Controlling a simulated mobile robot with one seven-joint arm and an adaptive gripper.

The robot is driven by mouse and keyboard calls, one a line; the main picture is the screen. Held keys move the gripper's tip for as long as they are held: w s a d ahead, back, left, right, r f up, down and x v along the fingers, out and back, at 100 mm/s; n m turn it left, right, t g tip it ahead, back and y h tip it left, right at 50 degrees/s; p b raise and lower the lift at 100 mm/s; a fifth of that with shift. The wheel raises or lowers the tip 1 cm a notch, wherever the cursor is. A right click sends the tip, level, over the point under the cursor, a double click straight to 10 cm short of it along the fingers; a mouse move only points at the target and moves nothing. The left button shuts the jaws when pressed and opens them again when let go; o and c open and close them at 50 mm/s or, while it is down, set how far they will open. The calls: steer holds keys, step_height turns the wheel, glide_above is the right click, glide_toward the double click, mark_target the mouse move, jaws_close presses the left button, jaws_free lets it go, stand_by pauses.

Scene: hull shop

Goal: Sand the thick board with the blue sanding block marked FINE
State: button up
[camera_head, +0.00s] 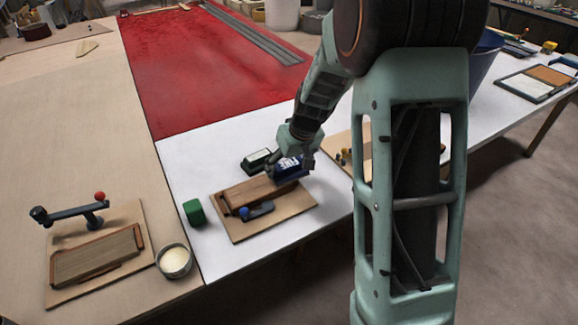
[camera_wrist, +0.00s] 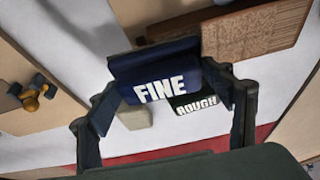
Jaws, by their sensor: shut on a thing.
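My gripper (camera_head: 297,148) is shut on the blue sanding block marked FINE (camera_head: 291,168); its white lettering also shows in the wrist view (camera_wrist: 160,89). The block is at the right end of the thick brown board (camera_head: 255,192); whether it touches the board I cannot tell. The board lies on a wooden base with a blue-knobbed dark clamp (camera_head: 250,212) at its near side. In the wrist view the board (camera_wrist: 258,33) is at the upper right, beside the block. A dark block marked ROUGH (camera_wrist: 196,104) lies beyond, on the white surface.
A green block (camera_head: 194,212) stands left of the base. A cup of pale material (camera_head: 174,262) and another board in a red-knobbed fixture (camera_head: 95,258) are further left. A wooden panel with small yellow and dark parts (camera_head: 344,155) is to the right. The red surface (camera_head: 205,70) behind is mostly clear.

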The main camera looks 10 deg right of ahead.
steer(key=r, duration=0.2)
steer(key=r+p, duration=0.1)
steer(key=shift+a+r, duration=0.2)
steer(key=shift+a, duration=0.1)
steer(key=shift+r+p, duration=1.5)
steer(key=shift+r, duration=0.75)
